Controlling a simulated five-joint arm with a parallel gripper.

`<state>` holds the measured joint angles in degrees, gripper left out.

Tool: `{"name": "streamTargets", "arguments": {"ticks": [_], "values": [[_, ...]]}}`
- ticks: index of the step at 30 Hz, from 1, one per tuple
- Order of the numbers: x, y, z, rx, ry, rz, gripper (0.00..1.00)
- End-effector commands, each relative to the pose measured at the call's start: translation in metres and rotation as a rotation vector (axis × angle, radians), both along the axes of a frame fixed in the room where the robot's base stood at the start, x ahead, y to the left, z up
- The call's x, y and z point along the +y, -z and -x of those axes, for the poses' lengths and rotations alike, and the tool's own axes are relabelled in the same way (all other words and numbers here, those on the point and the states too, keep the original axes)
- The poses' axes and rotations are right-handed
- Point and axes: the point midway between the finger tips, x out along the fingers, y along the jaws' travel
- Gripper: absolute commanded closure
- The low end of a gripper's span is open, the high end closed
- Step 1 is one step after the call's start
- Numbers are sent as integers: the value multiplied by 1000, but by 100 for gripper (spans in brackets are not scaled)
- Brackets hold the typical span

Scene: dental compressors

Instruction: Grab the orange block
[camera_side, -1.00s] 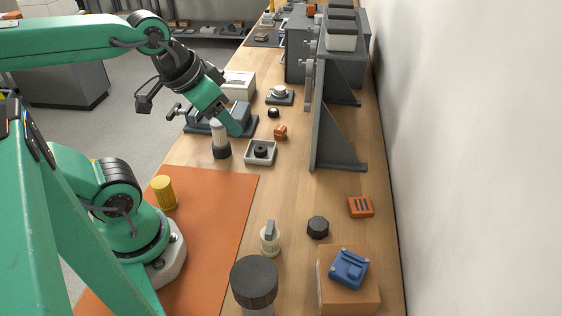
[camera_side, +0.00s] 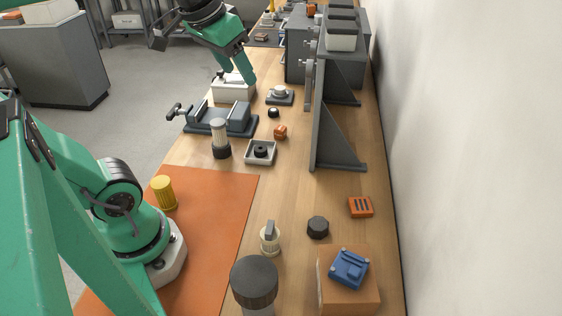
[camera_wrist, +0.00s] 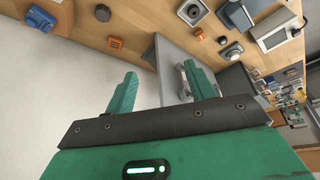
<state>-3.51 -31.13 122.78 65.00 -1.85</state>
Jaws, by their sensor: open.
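A small orange block (camera_side: 280,132) sits on the wooden bench right of the vise; it also shows in the wrist view (camera_wrist: 196,34) near the top. A flatter orange piece with dark slots (camera_side: 361,206) lies nearer on the bench's right side, and shows in the wrist view (camera_wrist: 115,43) too. My gripper (camera_side: 241,76) is raised near the white box, farther back and to the left of the small block. In the wrist view my gripper (camera_wrist: 164,85) has its two green fingers spread wide with nothing between them. Neither orange piece is touched.
The vise (camera_side: 222,118), a tray with a black disc (camera_side: 260,152), a black dome (camera_side: 273,112) and a grey knob on a base (camera_side: 279,95) surround the small block. A tall grey angle plate (camera_side: 318,135) stands to its right. A white box (camera_side: 233,88) is behind the vise.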

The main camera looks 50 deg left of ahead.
Motion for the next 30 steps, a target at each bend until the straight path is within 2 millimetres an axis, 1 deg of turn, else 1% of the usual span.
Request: {"name": "streamTargets", "arguments": {"ticks": [1, 6, 12, 16, 22, 30], "values": [[4, -4, -10, 18, -19, 3, 45], [19, -16, -41, 69, -76, 15, 45], [39, -23, -78, 130, -143, 31, 45], [53, -24, -102, 168, -187, 42, 45], [79, -19, -137, 228, -255, 59, 45], [118, -1, -180, 306, -345, 85, 45]]}}
